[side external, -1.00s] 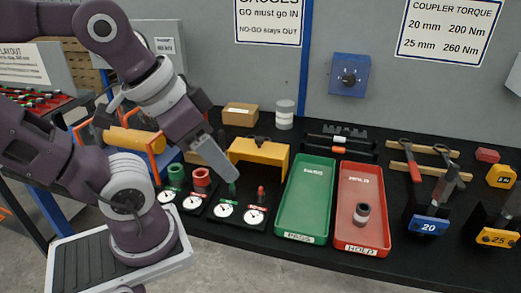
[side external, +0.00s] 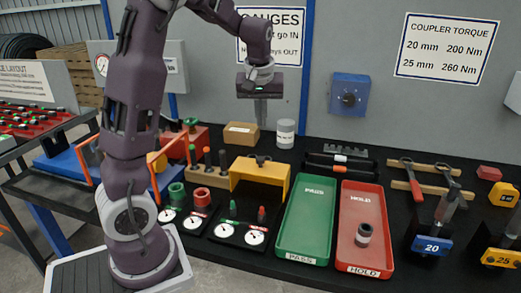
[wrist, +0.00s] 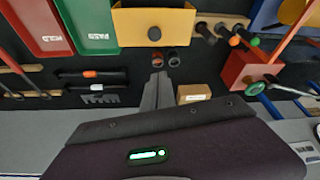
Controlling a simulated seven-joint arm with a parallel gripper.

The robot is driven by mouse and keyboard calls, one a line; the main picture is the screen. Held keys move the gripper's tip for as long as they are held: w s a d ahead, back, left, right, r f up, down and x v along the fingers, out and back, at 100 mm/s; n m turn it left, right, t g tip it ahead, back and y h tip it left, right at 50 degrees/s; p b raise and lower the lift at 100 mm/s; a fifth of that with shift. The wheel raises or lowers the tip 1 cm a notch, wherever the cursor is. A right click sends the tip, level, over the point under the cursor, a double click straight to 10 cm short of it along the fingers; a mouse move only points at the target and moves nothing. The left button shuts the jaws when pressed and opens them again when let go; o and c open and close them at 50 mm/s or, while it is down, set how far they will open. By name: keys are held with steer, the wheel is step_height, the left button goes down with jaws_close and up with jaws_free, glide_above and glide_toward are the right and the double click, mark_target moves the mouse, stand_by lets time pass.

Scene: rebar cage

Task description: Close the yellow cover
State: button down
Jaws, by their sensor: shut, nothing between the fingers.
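The yellow cover (side external: 260,178) stands over the back part of a black gauge block, with a dark knob on top. The two white dials (side external: 255,237) and the small green and red plugs in front of it are uncovered. In the wrist view the cover (wrist: 140,18) is at the top, its knob near its lower edge. My gripper (side external: 261,116) is shut and empty, pointing down, high above the table behind the cover. Its fingers (wrist: 158,80) show below the knob in the wrist view, apart from the cover.
A green PASS tray (side external: 306,218) and a red HOLD tray (side external: 374,262) lie right of the cover; the red one holds a dark coupler (side external: 363,235). A cardboard box (side external: 241,134) and white canister (side external: 285,133) stand behind. Handled plugs (side external: 207,160) are close on the left.

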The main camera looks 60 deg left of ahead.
steer(key=x, duration=0.3)
steer(key=d+x, duration=0.1)
steer(key=x, duration=0.2)
steer(key=s+x, duration=0.1)
steer(key=x, duration=0.2)
steer(key=shift+d+f, duration=0.1)
steer(key=shift+f, duration=0.6)
steer(key=shift+s+d, duration=0.3)
steer(key=shift+d, duration=0.25)
steer(key=s+d, duration=0.9)
steer(key=shift+f, duration=0.1)
steer(key=shift+a, duration=0.1)
